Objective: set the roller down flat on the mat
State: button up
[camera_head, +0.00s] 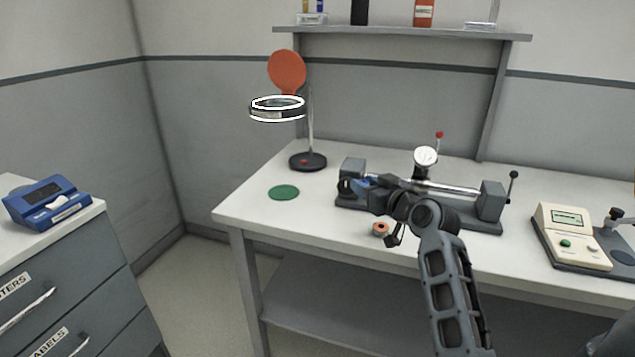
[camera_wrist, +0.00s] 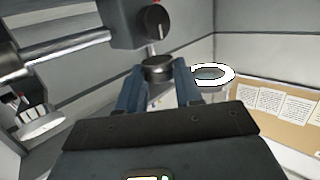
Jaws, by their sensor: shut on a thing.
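My gripper (camera_head: 358,183) reaches left past the near side of the grey bench fixture. In the wrist view its two blue fingers (camera_wrist: 158,84) are shut on a dark, short round roller (camera_wrist: 157,67) at their tips. In the head view the roller (camera_head: 344,186) is a small dark shape at the fingertips, partly hard to tell from the fixture behind it. The mat is a flat green disc (camera_head: 284,192) on the white table, left of my gripper and apart from the roller. Nothing lies on the mat.
The fixture (camera_head: 492,205) with its bar and dial gauge (camera_head: 426,157) stands close behind my gripper. A ring lamp (camera_head: 278,116) on a stand rises behind the mat. A small orange part (camera_head: 381,229) lies near the table's front edge. The table around the mat is clear.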

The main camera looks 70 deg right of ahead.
jog(key=shift+s+r, duration=0.15)
jog(key=shift+s, duration=0.05)
jog(key=w+a+f+n+t+y, duration=0.25)
jog(key=w+a+f, duration=0.25)
jog(key=w+a, duration=0.4)
jog(key=w+a+f+n+t+y, duration=0.1)
jog(key=w+a+f+n+y, duration=0.15)
jog(key=w+a+f, duration=0.45)
jog(key=w+a+f+n+y, duration=0.1)
jog(key=w+a+f+y, duration=0.1)
jog(key=a, duration=0.7)
jog(key=w+a+f+n+y, duration=0.1)
jog(key=w+a+f+y, duration=0.1)
jog(key=a, duration=0.8)
jog(key=w+a+f+n+y, duration=0.1)
jog(key=w+a+f, duration=0.15)
jog(key=a, duration=0.65)
jog(key=s+f, duration=0.5)
jog(key=f, duration=0.1)
jog(key=shift+a+f+y+p, duration=0.15)
jog(key=shift+a+y+p, duration=0.15)
jog(key=shift+a+p, duration=0.15)
